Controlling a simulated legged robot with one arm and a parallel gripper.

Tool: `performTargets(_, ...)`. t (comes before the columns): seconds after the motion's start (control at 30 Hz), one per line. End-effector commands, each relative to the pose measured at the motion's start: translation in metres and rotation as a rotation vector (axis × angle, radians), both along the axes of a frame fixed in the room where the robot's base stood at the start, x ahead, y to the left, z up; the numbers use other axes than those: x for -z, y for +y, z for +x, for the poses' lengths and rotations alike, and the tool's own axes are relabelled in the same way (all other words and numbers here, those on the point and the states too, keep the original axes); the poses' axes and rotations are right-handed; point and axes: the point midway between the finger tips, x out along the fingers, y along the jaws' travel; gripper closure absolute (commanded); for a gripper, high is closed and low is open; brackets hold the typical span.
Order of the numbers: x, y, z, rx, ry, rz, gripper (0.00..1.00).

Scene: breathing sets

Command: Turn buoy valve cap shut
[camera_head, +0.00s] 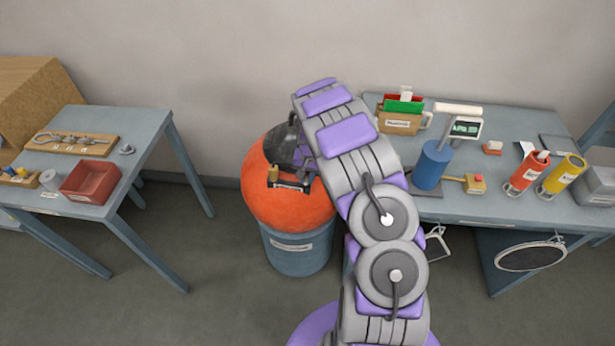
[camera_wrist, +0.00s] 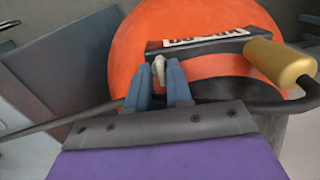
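The orange round buoy (camera_head: 262,200) sits on a blue-grey drum (camera_head: 297,255) in the head view, partly behind my arm. It also fills the upper middle of the wrist view (camera_wrist: 150,28). A dark bar with a white label (camera_wrist: 205,37) crosses it, with a yellow cylinder (camera_wrist: 282,62) at its right end. A small beige piece (camera_wrist: 159,68), apparently the valve cap, stands between the two blue fingers of my gripper (camera_wrist: 163,75). The gap looks about as wide as the piece; I cannot tell whether both fingers touch it. The fingertips are not clear in the head view.
A left table (camera_head: 75,198) holds a red tray (camera_head: 91,181) and a wooden board of fittings (camera_head: 72,143). A right bench (camera_head: 480,209) holds a blue cylinder (camera_head: 432,165), a red canister (camera_head: 525,173) and a yellow one (camera_head: 563,174). Floor is open between left table and drum.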

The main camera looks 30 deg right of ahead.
Motion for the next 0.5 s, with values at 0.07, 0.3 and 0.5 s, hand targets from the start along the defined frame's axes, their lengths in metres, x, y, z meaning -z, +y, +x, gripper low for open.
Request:
performTargets(0.07,0.0,0.0008,0.0003,-0.001,-0.001,-0.001,0.8)
performTargets(0.3,0.0003,-0.0024,0.0003,0.001,0.0,0.002,0.89)
performTargets(0.5,0.0004,-0.0025,0.001,0.0,-0.002,0.002,1.0)
